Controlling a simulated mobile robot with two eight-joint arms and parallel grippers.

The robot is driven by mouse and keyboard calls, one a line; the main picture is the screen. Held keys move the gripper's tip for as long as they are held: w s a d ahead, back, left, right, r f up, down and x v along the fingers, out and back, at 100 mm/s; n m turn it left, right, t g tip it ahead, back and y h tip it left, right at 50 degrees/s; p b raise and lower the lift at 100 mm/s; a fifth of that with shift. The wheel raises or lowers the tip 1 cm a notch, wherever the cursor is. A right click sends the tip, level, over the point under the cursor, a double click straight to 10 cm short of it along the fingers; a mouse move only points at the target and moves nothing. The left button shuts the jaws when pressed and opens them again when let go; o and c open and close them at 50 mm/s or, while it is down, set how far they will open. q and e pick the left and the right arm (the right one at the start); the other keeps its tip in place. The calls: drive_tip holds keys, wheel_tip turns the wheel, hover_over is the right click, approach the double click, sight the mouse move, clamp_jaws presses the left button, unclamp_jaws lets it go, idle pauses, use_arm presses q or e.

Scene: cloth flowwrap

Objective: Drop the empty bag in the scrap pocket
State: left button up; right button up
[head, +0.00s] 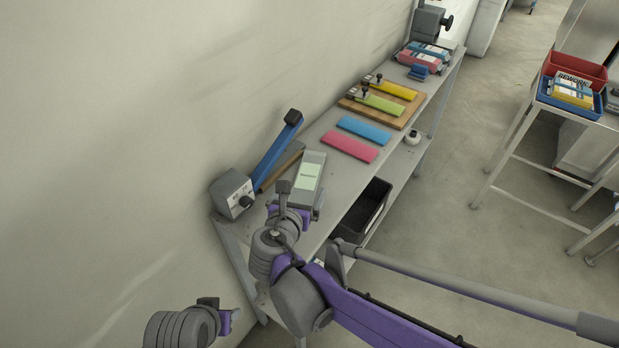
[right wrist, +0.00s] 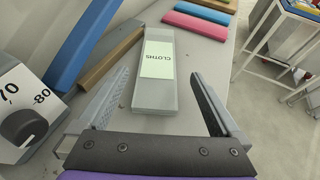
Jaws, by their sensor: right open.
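A flat grey pack with a pale label reading CLOTHS (right wrist: 156,65) lies on the bench; it also shows in the head view (head: 310,172). I cannot tell whether it is a bag or a box, or whether it is empty. My right gripper (head: 302,199) is open over the near end of the pack. In the right wrist view its two fingers (right wrist: 160,82) stand apart on either side of the pack, with gaps and nothing held. I cannot make out a scrap pocket.
A sealer with a blue arm (head: 275,152) and a grey dial box (head: 233,193) stand left of the pack. Pink (head: 349,146) and blue (head: 364,130) strips lie beyond. A black bin (head: 366,207) sits below the bench top. A rework stand (head: 571,111) is at right.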

sight(308, 177)
drive_tip(key=x, duration=0.6)
drive_tip(key=shift+a, duration=0.2)
drive_tip(key=shift+s, duration=0.1)
drive_tip(key=c, duration=1.4)
drive_tip(key=shift+r, duration=0.15)
